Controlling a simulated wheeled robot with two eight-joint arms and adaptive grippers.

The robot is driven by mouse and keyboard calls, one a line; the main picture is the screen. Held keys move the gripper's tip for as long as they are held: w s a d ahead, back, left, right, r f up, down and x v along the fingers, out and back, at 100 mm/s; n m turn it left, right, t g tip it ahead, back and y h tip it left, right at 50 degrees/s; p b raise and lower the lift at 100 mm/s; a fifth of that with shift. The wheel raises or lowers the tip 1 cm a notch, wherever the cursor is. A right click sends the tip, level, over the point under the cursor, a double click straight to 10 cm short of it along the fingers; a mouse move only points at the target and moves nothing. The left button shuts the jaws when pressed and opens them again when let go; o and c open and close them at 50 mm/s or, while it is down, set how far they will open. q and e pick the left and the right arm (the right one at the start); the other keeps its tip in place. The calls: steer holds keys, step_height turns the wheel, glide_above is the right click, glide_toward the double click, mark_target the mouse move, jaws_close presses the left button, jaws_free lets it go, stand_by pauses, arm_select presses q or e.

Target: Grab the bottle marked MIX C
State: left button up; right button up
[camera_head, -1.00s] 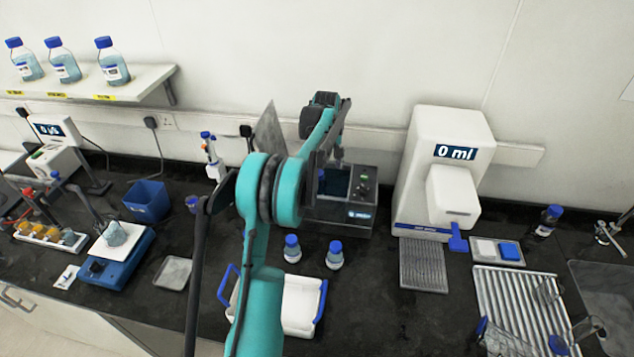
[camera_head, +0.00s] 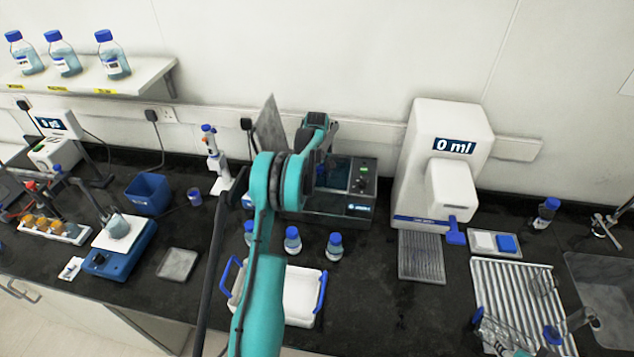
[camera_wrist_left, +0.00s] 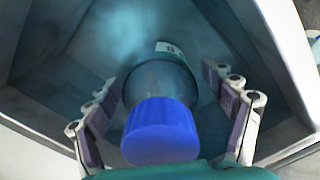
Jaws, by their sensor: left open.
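In the left wrist view, a bottle (camera_wrist_left: 165,85) with a blue cap (camera_wrist_left: 160,130) is inside a grey-walled chamber (camera_wrist_left: 65,75). Part of a white label shows on it, but I cannot read the name. My left gripper (camera_wrist_left: 160,80) is open, with one finger on each side of the bottle; I cannot tell whether they touch it. In the head view, my left arm reaches over the dark bench device (camera_head: 357,190), its lid (camera_head: 269,130) raised, and hides most of the gripper. Several blue-capped bottles stand in front of the device, including a middle one (camera_head: 292,240) and a right one (camera_head: 334,247). My right gripper is out of view.
A white tray with blue handles (camera_head: 303,300) lies in front of the bottles. A white dispenser reading 0 ml (camera_head: 440,150) stands right of the device. A pipette on a stand (camera_head: 213,160) is to the left. Several bottles sit on the wall shelf (camera_head: 140,80).

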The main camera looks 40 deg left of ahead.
arm_select(q)
steer(key=c, duration=1.8)
